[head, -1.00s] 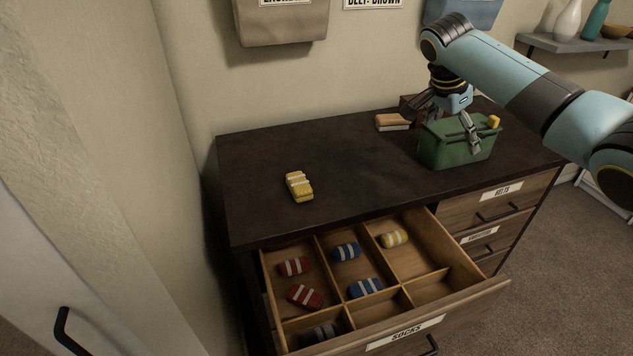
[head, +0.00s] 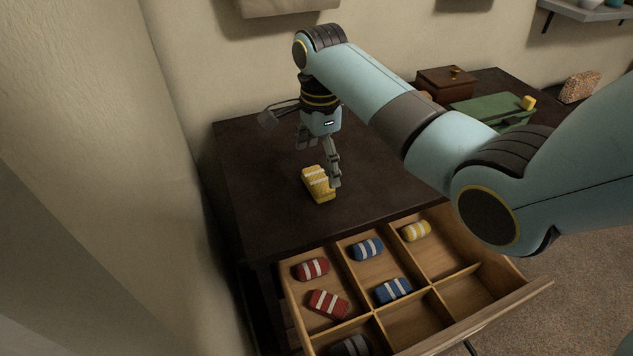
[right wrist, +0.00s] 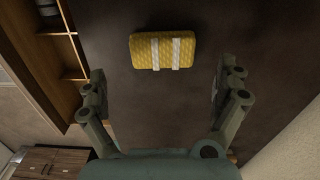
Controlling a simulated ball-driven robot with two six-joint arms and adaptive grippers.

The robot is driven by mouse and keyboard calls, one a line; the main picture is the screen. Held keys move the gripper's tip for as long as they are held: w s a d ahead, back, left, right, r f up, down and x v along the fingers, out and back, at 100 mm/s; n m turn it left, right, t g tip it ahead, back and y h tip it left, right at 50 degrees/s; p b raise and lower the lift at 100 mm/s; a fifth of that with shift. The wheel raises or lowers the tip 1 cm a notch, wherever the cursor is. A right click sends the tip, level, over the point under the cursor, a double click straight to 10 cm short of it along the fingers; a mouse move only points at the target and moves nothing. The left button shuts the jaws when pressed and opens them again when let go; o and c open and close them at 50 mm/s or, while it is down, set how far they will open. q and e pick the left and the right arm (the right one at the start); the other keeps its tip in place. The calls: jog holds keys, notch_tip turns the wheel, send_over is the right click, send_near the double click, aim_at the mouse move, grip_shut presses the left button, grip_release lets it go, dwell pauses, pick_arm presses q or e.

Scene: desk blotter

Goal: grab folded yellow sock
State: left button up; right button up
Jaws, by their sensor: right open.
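The folded yellow sock (head: 318,184) with white stripes lies on the dark dresser top, left of the middle. My right gripper (head: 319,170) is above the dresser top, close to the sock, and partly covers the view of it. In the right wrist view the sock (right wrist: 163,51) lies ahead of the open fingers (right wrist: 163,88), centred between them and apart from them. Nothing is held. Another yellow sock (head: 416,230) with white stripes lies in the drawer's back right compartment. My left gripper is not in view.
The open drawer (head: 452,282) below has compartments with red socks (head: 312,268), blue socks (head: 367,249) and a dark one (head: 350,346). A green box (head: 492,110) and a brown box (head: 445,84) stand at the right. The wall is close behind and left.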

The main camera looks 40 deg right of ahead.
aim_at(318, 178)
jog(key=f, duration=0.5)
jog(key=shift+w+f, duration=0.1)
jog(key=shift+w, duration=0.1)
jog(key=shift+c, duration=1.8)
jog(key=c, duration=0.4)
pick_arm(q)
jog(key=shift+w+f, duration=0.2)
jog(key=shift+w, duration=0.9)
pick_arm(e)
jog(key=shift+c, duration=0.4)
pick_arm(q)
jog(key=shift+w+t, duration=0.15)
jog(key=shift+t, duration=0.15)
